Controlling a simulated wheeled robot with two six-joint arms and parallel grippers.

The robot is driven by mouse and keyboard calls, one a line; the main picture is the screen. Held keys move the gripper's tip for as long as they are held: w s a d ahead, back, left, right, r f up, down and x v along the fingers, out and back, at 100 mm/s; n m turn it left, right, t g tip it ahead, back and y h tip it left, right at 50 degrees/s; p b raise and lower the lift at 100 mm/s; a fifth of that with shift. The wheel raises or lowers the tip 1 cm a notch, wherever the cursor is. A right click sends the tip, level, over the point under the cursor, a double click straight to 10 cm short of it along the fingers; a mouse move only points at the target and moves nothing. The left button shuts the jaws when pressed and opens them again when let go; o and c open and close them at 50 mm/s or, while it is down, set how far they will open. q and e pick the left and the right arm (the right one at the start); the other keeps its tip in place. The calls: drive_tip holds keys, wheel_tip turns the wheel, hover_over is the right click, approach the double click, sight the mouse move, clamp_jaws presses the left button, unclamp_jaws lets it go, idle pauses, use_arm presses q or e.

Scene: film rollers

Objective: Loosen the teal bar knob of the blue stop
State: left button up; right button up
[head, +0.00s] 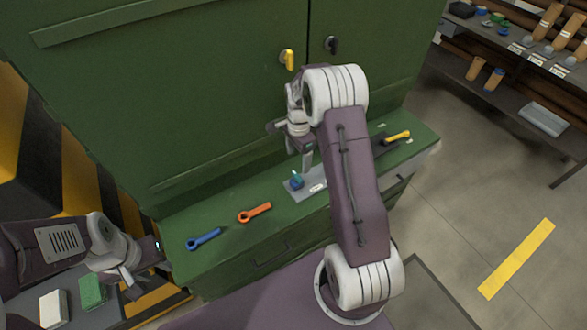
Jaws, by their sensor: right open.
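The blue stop (297,184) is small and sits on a grey plate (318,188) on the green ledge. A small teal part, seemingly its bar knob (294,173), shows at its top; its exact turn is too small to tell. My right gripper (305,168) points down just above and beside the stop, open; whether it touches the knob I cannot tell. My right arm covers the right part of the plate. My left gripper (150,264) is low at the left, away from the stop, and its jaws are unclear.
A blue wrench (203,239) and an orange wrench (255,212) lie on the ledge to the left. A yellow-handled tool (397,137) lies at the right end. The green cabinet (190,90) rises behind, with a yellow handle (289,60) and a black handle (331,45).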

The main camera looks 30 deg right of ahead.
sight(297, 176)
drive_tip(key=shift+a+f, duration=0.15)
drive_tip(key=shift+f, duration=0.25)
wheel_tip(297, 176, down, 8)
drive_tip(key=shift+r+p, duration=0.25)
drive_tip(key=shift+p, duration=0.8)
drive_tip(key=shift+w+f, duration=0.1)
drive_tip(key=shift+f, duration=0.35)
drive_tip(key=c, duration=1.4)
